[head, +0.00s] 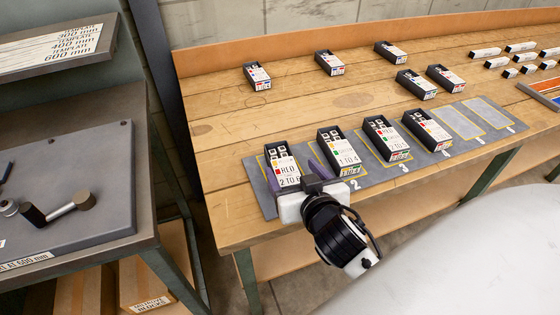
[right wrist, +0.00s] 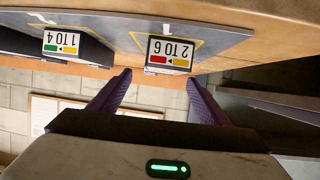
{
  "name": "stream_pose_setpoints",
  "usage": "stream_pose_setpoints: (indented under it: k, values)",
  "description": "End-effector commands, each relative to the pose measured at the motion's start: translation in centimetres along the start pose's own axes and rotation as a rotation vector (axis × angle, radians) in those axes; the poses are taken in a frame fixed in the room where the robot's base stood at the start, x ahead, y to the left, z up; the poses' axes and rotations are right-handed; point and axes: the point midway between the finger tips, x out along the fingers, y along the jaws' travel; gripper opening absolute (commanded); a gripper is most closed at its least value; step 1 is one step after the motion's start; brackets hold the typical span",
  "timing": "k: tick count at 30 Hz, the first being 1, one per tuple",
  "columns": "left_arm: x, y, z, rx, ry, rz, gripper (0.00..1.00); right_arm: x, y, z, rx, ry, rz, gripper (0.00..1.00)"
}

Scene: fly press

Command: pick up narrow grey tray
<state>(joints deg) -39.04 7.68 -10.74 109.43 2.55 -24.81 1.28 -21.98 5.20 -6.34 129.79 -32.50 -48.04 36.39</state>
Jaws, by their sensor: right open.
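No tray stands out as the only narrow grey one; several narrow dark grey, open-topped trays with white labels stand on the bench. The nearest, a tray marked "2 TO 6" (head: 282,167), is at the left end of the front row. Its label end (right wrist: 170,52) shows upside down in the right wrist view. My right gripper (head: 290,163) is at this tray's front end, its purple fingers open and apart to either side in the picture. In the right wrist view the fingertips (right wrist: 158,78) have nothing between them. My left gripper is not in view.
A tray marked "1 TO 4" (head: 340,152) stands close to the right, with more trays beyond. They stand on a grey numbered mat (head: 458,122) on the wooden bench (head: 215,135). Other trays stand farther back. A grey-topped table (head: 100,170) is at the left.

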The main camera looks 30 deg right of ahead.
Motion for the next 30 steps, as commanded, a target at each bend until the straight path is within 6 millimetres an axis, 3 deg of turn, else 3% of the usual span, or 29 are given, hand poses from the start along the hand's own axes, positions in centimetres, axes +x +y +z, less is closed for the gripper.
stream_pose_setpoints:
  k: [4,15,23,26,30]
  values:
    - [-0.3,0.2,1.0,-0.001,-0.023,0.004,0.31,1.2,0.0,-0.1,-0.001,0.000,0.000,0.70]
    - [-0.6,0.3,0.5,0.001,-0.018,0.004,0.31,5.8,-0.7,-0.1,-0.002,0.000,-0.001,0.70]
    - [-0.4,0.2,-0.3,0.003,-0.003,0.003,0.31,6.2,-0.7,0.1,0.000,-0.001,-0.002,0.70]
    - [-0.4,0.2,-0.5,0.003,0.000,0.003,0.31,6.2,-0.7,0.1,-0.001,-0.001,-0.002,0.58]
    - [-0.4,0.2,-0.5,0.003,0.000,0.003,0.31,6.2,-0.7,0.1,-0.001,-0.001,-0.002,0.35]
